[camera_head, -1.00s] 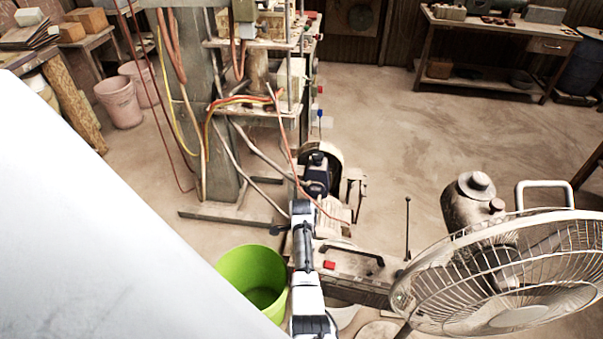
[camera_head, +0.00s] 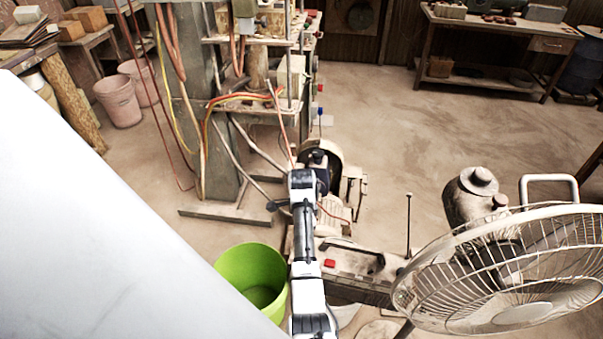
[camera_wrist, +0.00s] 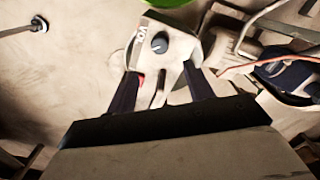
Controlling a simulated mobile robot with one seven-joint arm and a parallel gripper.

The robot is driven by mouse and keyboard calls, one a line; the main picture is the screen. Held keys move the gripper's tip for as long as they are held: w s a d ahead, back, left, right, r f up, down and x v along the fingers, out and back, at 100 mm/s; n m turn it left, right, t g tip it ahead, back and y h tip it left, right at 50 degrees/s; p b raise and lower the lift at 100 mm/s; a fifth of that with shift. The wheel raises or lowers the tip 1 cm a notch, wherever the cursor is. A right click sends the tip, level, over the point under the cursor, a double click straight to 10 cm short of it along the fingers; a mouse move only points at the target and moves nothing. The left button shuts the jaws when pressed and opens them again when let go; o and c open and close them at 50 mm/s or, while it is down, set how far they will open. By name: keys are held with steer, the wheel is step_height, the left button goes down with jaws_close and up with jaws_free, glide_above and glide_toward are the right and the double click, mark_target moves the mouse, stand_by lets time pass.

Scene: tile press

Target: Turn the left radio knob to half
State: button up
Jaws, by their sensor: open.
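In the wrist view a pale radio panel (camera_wrist: 182,49) carries a round dark knob (camera_wrist: 159,43) with a light pointer mark. In the head view my arm hides the radio and gripper.
A green bucket (camera_head: 252,278) stands left of my arm. A fan (camera_head: 505,268) and a machine bed with a red button (camera_head: 330,263) are to the right. The press frame with hanging cables (camera_head: 222,130) stands behind. The floor at centre right is clear.

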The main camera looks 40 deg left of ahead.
step_height(320, 180, up, 3)
steer(key=shift+r, duration=0.15)
stand_by(0.5)
